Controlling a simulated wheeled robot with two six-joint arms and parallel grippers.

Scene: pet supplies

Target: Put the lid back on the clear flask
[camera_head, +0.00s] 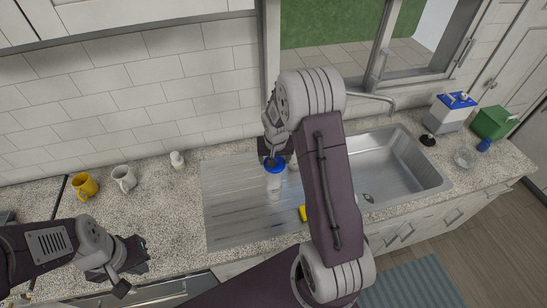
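The clear flask (274,187) stands upright on the ribbed steel drainboard, left of the sink basin. A blue lid (274,165) shows at its top; I cannot tell whether it is seated or held just above. My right gripper (273,157) is directly above the lid, pointing down. Its fingers are small and partly hidden, so their grip is unclear. My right arm covers the area right of the flask. My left gripper (134,268) is at the lower left over the counter's front edge, fingers apart and empty, away from the flask.
A yellow mug (84,186), a white mug (123,178) and a small white bottle (177,160) stand on the left counter. The sink basin (400,172), a blue-topped box (451,111) and a green container (492,122) are at right. A yellow item (302,213) is partly hidden by my arm.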

